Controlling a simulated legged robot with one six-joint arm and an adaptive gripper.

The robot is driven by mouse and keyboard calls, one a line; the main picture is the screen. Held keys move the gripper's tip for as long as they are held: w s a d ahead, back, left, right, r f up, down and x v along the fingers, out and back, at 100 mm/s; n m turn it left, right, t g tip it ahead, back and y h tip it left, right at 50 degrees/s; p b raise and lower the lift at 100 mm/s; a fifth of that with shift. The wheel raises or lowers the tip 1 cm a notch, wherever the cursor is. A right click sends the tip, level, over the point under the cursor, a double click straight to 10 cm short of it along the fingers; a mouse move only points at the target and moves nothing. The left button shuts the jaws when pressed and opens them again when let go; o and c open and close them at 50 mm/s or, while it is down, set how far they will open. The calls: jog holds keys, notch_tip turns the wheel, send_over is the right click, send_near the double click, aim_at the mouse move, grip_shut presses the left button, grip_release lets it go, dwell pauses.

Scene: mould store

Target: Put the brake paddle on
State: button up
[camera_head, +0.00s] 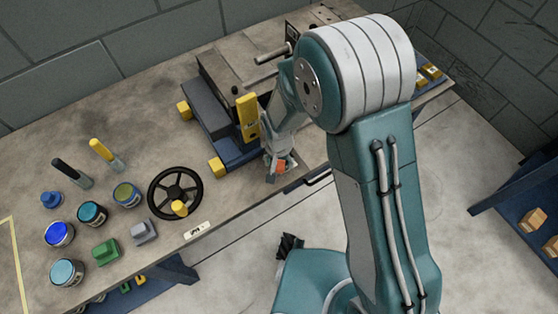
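A flat yellow paddle (247,115), which looks like the brake paddle, stands upright at the front of a dark machine (231,75) on the bench. My gripper (278,174) is low by the bench's front edge, to the right of and nearer than the paddle, and apart from it. A small orange patch shows at the gripper; I cannot tell whether it is part of it or a separate thing. My wrist hides part of the machine's right side, and the fingers are too small to read.
A black handwheel (175,193) with a yellow knob lies left of the machine. Several jars, two upright handles (107,154) and green and grey blocks crowd the bench's left end. A blue shelf (518,205) with wooden blocks stands far right. Bare bench (130,95) lies behind the handles.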

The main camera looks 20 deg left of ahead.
aim_at(278, 162)
jog(key=shift+r, duration=0.1)
notch_tip(278, 162, up, 12)
dwell(0.7)
jog(key=shift+a, duration=0.1)
